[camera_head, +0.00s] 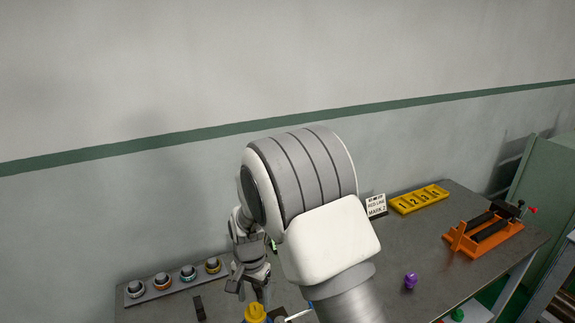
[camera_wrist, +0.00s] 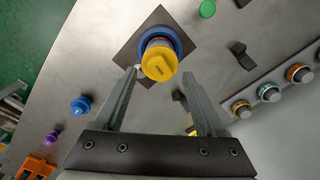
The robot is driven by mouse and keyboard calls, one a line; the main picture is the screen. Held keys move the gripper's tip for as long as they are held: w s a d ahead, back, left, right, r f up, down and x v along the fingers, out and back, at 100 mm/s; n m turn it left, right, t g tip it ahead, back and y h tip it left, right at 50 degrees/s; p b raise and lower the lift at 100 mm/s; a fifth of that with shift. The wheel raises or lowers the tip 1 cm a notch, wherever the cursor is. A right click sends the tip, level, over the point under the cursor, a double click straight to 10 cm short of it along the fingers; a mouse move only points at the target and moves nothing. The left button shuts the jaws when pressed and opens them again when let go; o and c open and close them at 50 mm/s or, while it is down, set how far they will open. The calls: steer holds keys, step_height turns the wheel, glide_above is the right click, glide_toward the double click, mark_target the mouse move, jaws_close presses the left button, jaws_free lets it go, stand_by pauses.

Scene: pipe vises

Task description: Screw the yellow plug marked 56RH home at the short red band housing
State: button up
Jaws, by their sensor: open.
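The yellow plug (camera_wrist: 158,66) stands below my gripper in the wrist view, with a small dark mark on top that is too small to read. A blue ring (camera_wrist: 168,36) surrounds its base, over a dark square plate (camera_wrist: 125,54). It also shows at the bottom of the head view (camera_head: 256,314). My gripper (camera_wrist: 158,84) is open; its fingers reach toward the plug's two sides, and nothing is held. In the head view my gripper (camera_head: 249,290) is just above the plug. I cannot tell which housing has the short red band.
A grey rail (camera_head: 174,287) with several ringed housings lies at the left back. Dark blocks (camera_wrist: 242,56) lie nearby. A blue piece (camera_wrist: 81,106), a purple piece (camera_head: 410,281), an orange vise (camera_head: 467,242), a numbered yellow tray (camera_head: 419,199) and a sign (camera_head: 376,207) stand elsewhere on the table.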

steer(key=n+b, duration=0.1)
steer(key=n, duration=0.5)
steer(key=shift+n, duration=0.4)
steer(key=n, duration=1)
steer(key=shift+r+n, duration=0.1)
steer(key=shift+n, duration=0.2)
steer(key=n+p, duration=0.2)
steer(key=n, duration=0.4)
steer(key=shift+f+b, duration=0.8)
steer(key=shift+f, duration=0.4)
steer(key=shift+c, duration=0.3)
